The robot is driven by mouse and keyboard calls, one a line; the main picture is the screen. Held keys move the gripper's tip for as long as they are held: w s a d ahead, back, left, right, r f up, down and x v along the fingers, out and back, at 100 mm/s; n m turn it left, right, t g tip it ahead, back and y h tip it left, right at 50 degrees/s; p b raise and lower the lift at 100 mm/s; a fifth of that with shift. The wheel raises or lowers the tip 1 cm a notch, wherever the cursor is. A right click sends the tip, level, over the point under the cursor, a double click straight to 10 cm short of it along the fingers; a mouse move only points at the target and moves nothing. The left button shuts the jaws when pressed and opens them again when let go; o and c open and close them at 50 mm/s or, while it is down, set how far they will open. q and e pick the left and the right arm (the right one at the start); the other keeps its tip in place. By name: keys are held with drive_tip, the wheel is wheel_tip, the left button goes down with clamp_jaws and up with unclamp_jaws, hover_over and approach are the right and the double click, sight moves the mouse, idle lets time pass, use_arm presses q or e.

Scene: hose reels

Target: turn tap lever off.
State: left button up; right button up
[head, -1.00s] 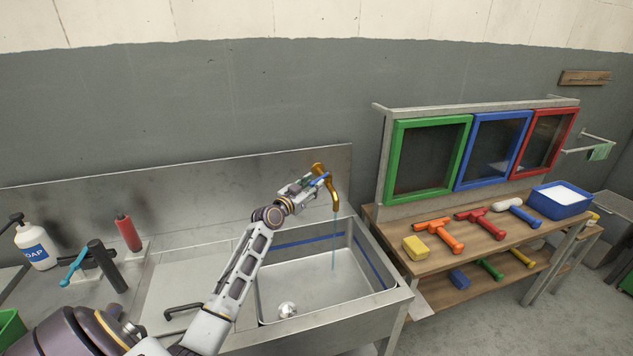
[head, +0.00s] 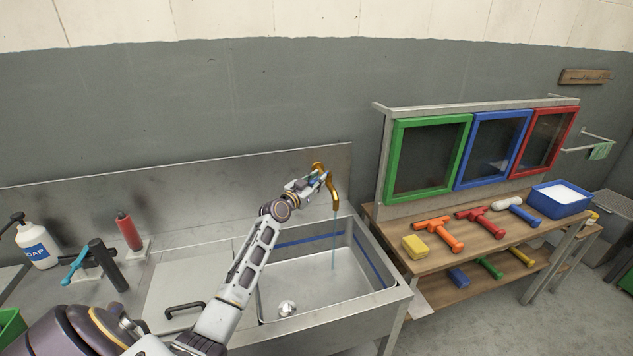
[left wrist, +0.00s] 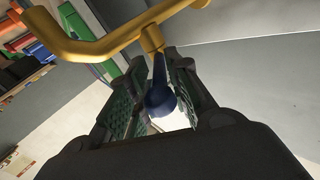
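The brass tap (head: 332,190) stands at the back of the sink, and a thin stream of water (head: 335,235) runs from its spout. In the left wrist view the tap (left wrist: 95,45) crosses the top, and its blue lever (left wrist: 160,98) points toward my palm. My left gripper (head: 308,183) is at the tap, beside the spout. In the left wrist view my left gripper (left wrist: 163,95) is open, with its green-padded fingers on either side of the lever. A gap shows on the right of the lever; contact on the left is unclear. My right gripper is out of view.
The steel sink basin (head: 325,267) lies below my left arm, with a metal ball (head: 287,308) in it. A soap bottle (head: 36,245) and a red-handled tool (head: 129,232) stand left. A wooden bench (head: 470,248) with colored tools is right.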

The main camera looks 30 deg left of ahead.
use_arm(q)
clamp_jaws()
drive_tip(key=shift+w+f, duration=0.1)
drive_tip(key=shift+f+b, duration=0.2)
drive_tip(key=shift+b, duration=0.15)
